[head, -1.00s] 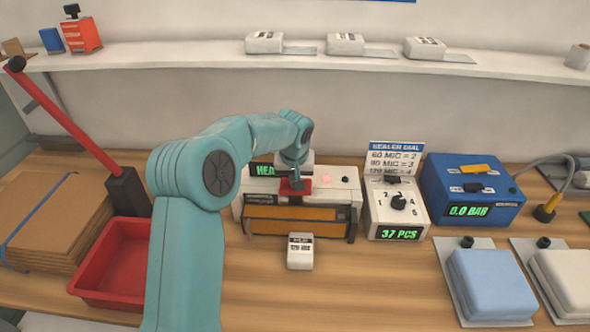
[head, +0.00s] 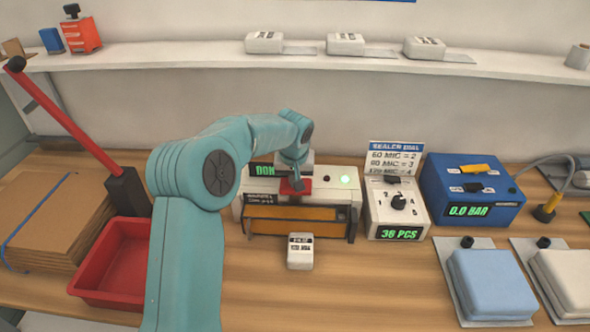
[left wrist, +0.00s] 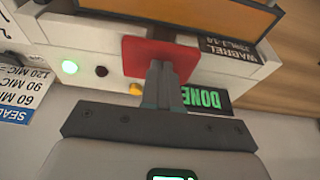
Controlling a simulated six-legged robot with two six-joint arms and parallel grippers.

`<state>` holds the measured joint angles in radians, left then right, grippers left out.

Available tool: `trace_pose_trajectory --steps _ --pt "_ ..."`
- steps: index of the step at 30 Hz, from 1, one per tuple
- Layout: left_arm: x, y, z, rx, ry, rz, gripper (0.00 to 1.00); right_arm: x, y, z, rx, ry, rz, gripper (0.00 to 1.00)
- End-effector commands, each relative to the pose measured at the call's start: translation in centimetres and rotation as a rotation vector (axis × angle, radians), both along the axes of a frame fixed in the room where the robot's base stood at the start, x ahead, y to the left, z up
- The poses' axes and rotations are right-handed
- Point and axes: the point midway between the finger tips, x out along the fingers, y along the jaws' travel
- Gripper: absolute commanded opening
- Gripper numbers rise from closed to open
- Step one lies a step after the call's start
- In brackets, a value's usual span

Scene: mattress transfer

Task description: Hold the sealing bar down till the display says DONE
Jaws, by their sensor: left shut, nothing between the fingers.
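The heat sealer (head: 345,205) stands on the bench, a white box with an orange-brown bar (head: 290,213) across its front. Its display (head: 262,170) is partly hidden by my arm in the head view; in the left wrist view the display (left wrist: 203,99) reads DONE. A green light (left wrist: 69,67) is lit on the sealer. My left gripper (left wrist: 167,68) is shut and empty, its fingertips at the red pad (left wrist: 140,52) on the sealer, apparently touching it. The red pad also shows in the head view (head: 296,187). My right gripper is not in view.
A small white packet (head: 300,253) lies in front of the sealer. A dial box (head: 397,205) reading 36 PCS and a blue box (head: 472,190) reading 0.0 BAR stand to the right. A red bin (head: 105,270) and stacked cardboard (head: 55,225) are at left.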

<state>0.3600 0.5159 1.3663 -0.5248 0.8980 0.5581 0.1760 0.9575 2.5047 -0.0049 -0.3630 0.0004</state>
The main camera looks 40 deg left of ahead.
Motion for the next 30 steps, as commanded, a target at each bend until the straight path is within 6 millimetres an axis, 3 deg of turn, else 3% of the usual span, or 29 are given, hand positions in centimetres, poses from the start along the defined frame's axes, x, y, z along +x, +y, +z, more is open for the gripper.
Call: trace_pose_trajectory --steps 1,5,10,13,21,30 --pt "-0.4 -0.3 -0.8 -0.01 0.022 0.0 0.0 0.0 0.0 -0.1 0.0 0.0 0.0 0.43" --pt "-0.5 -0.2 0.4 -0.009 0.019 0.0 0.0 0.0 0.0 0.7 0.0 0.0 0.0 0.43" --pt "-0.7 0.0 4.5 -0.003 0.005 0.0 0.0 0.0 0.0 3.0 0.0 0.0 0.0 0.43" --pt "-1.1 -0.4 6.1 0.001 -0.002 -0.003 0.0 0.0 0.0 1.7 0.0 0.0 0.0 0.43" --pt "-2.4 -1.3 11.7 0.001 -0.003 -0.002 0.0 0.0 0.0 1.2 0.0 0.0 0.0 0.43" --pt "-2.9 -1.7 13.7 0.001 -0.001 -0.003 0.0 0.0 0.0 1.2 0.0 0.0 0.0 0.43"
